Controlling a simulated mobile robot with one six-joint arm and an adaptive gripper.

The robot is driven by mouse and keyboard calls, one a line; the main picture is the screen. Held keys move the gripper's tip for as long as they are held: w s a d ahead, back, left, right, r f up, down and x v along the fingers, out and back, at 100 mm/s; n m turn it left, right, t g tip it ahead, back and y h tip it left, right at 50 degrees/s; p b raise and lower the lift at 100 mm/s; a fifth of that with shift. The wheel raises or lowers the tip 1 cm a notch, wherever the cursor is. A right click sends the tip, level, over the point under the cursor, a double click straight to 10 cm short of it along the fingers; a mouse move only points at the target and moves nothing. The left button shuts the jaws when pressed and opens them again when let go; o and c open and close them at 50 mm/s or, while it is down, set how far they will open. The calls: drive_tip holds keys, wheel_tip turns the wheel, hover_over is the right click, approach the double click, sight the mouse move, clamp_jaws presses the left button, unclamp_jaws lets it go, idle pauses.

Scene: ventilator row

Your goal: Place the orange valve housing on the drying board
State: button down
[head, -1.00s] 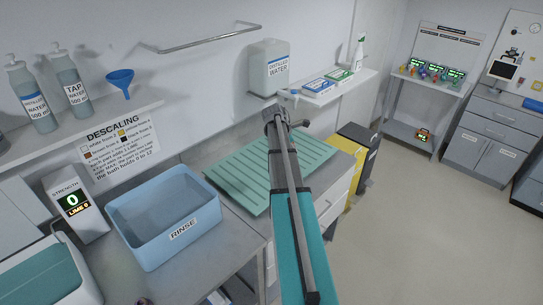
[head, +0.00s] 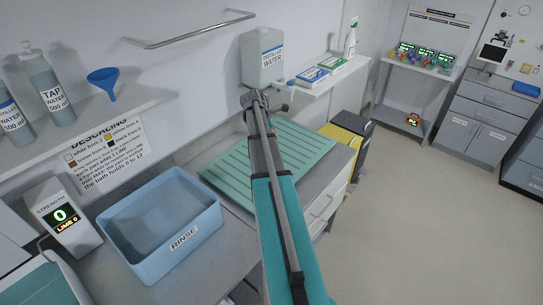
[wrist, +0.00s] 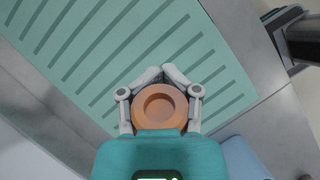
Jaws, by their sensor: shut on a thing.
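The orange valve housing (wrist: 160,106) is a round orange piece with a recessed centre, seen in the wrist view. My gripper (wrist: 162,76) is shut on it, with its fingers around the far side. In the head view my arm reaches toward the back and hides the gripper and the housing. The drying board (head: 225,178) is a green slotted board on the counter. It also shows in the wrist view (wrist: 110,40), beyond and beneath the held housing. I cannot tell the height of the housing above the board.
A blue rinse bin (head: 160,222) stands left of the board. A distilled water canister (head: 263,58) and boxes (head: 312,75) are on the wall shelf behind. A metal rail (head: 190,28) is above. Yellow and black bins (head: 350,135) stand right of the counter.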

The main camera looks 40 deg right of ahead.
drive_tip(key=shift+s+d, duration=0.1)
drive_tip(key=shift+d, duration=0.1)
drive_tip(key=shift+f, duration=0.1)
drive_tip(key=s+a+f+n+t+h+b, duration=0.1)
drive_tip(key=a+n+t+h+b, duration=0.4)
drive_tip(key=b, duration=1)
drive_tip(key=shift+a+f+n+h, duration=0.75)
drive_tip(key=shift+n+h, duration=0.95)
drive_tip(key=shift+h, duration=1.1)
drive_tip(key=shift+d+f, duration=0.1)
drive_tip(key=shift+d, duration=0.1)
drive_tip(key=w+d+f+b, duration=0.2)
drive_tip(key=d+f+b, duration=0.1)
drive_tip(key=w+d+f+b, duration=0.3)
drive_tip(key=d, duration=0.1)
drive_tip(key=w+d+f+b, duration=0.3)
drive_tip(key=shift+w+d, duration=0.15)
